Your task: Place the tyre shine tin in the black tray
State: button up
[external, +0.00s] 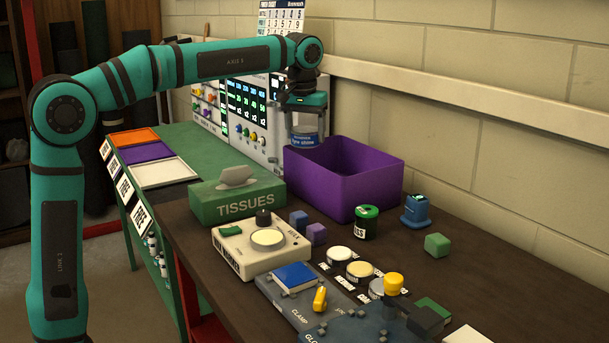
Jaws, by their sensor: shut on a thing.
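Orange (133,138), purple (140,153) and white (165,174) trays lie on the green table at the left.
A panel with knobs (247,128) stands behind. A green-lidded can (367,222), a blue item (415,210), small cubes and control boxes (262,243) crowd the dark bench.

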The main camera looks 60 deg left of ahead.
jog(key=s+a+f+n, duration=0.1)
jog(key=s+a+n, duration=0.1)
jog(key=s+a, duration=0.9)
jog(key=n+g, duration=0.1)
jog(key=n, duration=0.6)
send_over(180, 195)
notch_tip(180, 195, down, 12)
jog(key=shift+y, duration=0.3)
jog(key=f, duration=0.9)
jog(key=shift+d+f, duration=0.25)
jog(key=shift+f, duration=0.15)
jog(key=shift+f, duration=0.15)
jog(key=o, duration=1.1)
jog(key=r, duration=0.4)
jog(key=d+r, duration=0.1)
jog(key=r, duration=0.7)
jog(key=shift+s+d+r, duration=0.1)
jog(key=shift+d+r, duration=0.05)
jog(key=shift+d, duration=0.05)
